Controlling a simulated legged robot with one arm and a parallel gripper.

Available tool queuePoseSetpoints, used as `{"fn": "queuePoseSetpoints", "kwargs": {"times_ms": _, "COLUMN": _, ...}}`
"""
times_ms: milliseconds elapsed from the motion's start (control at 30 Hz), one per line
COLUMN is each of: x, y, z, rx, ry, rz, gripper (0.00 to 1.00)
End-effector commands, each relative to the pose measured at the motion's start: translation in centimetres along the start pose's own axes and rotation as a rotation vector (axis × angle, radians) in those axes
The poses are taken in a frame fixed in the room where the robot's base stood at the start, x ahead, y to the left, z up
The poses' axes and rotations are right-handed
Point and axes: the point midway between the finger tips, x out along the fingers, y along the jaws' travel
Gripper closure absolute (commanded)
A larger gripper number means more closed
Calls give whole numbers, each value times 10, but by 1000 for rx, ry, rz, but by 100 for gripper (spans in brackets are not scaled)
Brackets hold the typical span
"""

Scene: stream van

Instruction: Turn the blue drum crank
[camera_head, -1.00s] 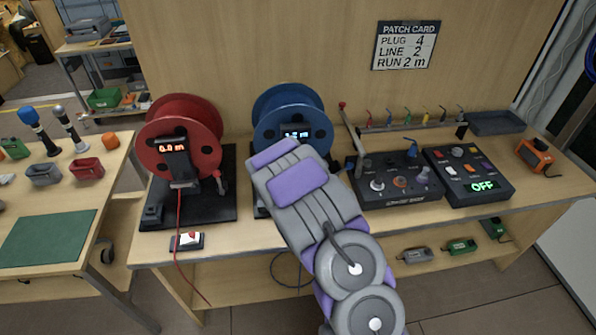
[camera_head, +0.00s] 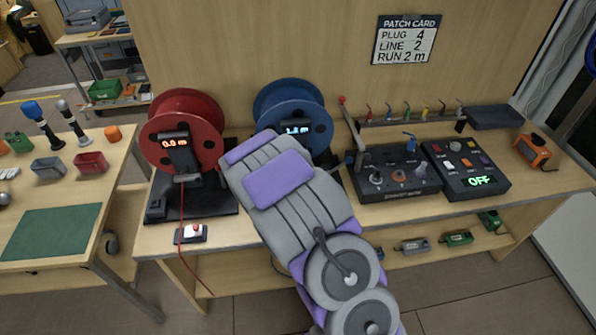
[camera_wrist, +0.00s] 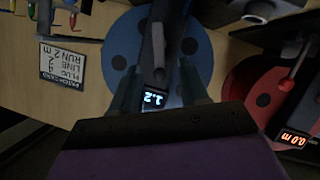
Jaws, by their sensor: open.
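The blue drum (camera_head: 292,97) stands on the bench behind my arm in the head view. Its small display (camera_head: 296,128) is lit and reads 1.2 in the wrist view (camera_wrist: 154,98). The blue drum face (camera_wrist: 118,50) fills the middle of the wrist view. A dark grey bar, apparently the drum's crank (camera_wrist: 158,40), runs down between the fingers of my gripper (camera_wrist: 157,80). The gripper is open, with one finger on each side of the bar; contact cannot be told. My arm hides the gripper and crank in the head view.
A red drum (camera_head: 180,105) reading 0.0 stands close on the left, with a push button (camera_head: 191,233) before it. Control boxes (camera_head: 395,172) and an upright lever (camera_head: 350,120) stand to the right. A patch card (camera_head: 406,40) hangs on the wall.

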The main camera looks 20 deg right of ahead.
Motion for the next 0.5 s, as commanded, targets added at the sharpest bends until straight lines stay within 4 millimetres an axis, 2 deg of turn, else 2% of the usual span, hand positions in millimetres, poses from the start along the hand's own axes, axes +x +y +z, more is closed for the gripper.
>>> {"fn": "queuePoseSetpoints", "kwargs": {"times_ms": 500, "x": -9, "y": 1, "z": -5, "rx": 2, "ry": -6, "rz": 2, "gripper": 55}}
